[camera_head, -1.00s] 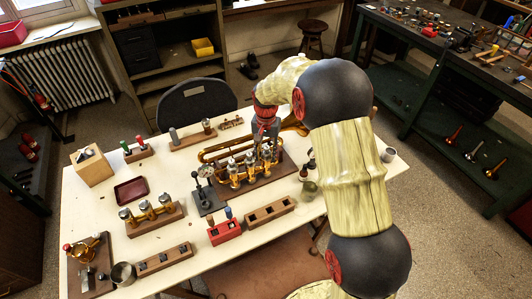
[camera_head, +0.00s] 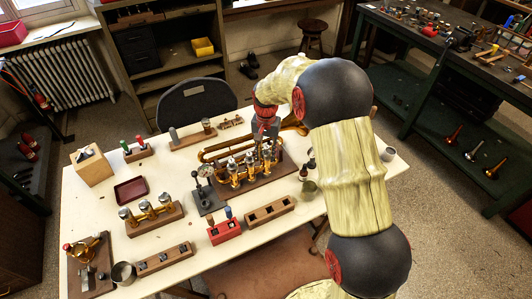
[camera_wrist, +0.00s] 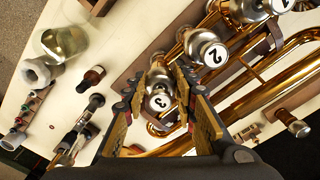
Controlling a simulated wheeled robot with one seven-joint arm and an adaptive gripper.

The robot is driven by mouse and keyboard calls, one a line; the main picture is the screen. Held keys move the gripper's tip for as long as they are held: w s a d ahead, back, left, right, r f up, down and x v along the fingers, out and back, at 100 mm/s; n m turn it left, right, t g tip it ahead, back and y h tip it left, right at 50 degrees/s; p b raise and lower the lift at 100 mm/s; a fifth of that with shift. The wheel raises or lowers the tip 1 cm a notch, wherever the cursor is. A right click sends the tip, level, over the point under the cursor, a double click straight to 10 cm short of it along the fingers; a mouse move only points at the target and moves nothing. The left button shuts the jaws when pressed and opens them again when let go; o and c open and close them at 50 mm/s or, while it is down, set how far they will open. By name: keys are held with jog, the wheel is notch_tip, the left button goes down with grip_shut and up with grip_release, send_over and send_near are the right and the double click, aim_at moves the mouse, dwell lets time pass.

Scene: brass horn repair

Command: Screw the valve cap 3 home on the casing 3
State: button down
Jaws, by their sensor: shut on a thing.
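My gripper (camera_wrist: 164,90) is closed around the valve cap 3 (camera_wrist: 159,103), a silvery cap with a white disc marked 3, in the wrist view. The cap stands over the end of the valve row on the brass horn (camera_wrist: 266,95). Casing 3 is hidden below the cap and fingers, so I cannot tell how far the threads are engaged. In the head view, my gripper (camera_head: 268,144) is at the right end of the valve row on the horn (camera_head: 240,172). A cap marked 2 (camera_wrist: 212,54) sits on the neighbouring valve.
A glass jar (camera_wrist: 64,41) and a small dark bottle (camera_wrist: 91,78) stand left of the gripper in the wrist view. A dial gauge stand (camera_head: 207,192), a red block (camera_head: 225,231) and a wooden slotted block (camera_head: 270,210) stand in front of the horn.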

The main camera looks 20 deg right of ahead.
jog(key=m+p, duration=0.1)
jog(key=m, duration=0.1)
jog(key=shift+r+m, duration=0.1)
jog(key=shift+m, duration=0.2)
jog(key=shift+w+a+m+p, duration=0.15)
jog(key=shift+m+p, duration=0.2)
jog(key=shift+m, duration=0.95)
jog(key=shift+m+p, duration=0.4)
jog(key=shift+m, duration=0.5)
jog(key=m, duration=0.3)
jog(key=shift+w+p, duration=0.15)
jog(key=shift+p, duration=0.2)
jog(key=shift+m, duration=0.3)
